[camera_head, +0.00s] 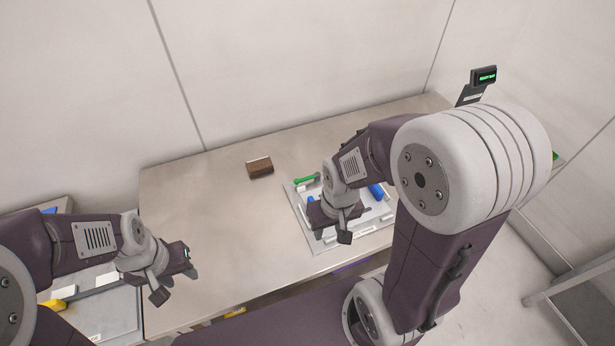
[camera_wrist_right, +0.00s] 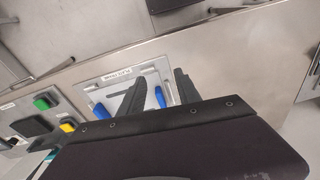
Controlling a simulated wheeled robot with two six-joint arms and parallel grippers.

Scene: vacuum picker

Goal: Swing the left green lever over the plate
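A light plate fixture (camera_head: 318,247) lies on the right part of the table. A green lever (camera_head: 306,180) is at its far left edge, and a blue part (camera_head: 376,191) is at its right side. My right gripper (camera_head: 335,222) is above the fixture, nearer than the green lever and apart from it; its wrist hides the fixture's middle. In the right wrist view the gripper (camera_wrist_right: 160,90) has its two dark fingers spread with nothing between them. The fixture (camera_wrist_right: 120,77) shows behind them with blue handles (camera_wrist_right: 102,111).
A brown block (camera_head: 260,169) stands on the table left of the fixture. A small display (camera_head: 484,76) with green text stands at the back right. A green button (camera_wrist_right: 46,101) and a yellow button (camera_wrist_right: 68,126) show in the wrist view. The table's left part is clear.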

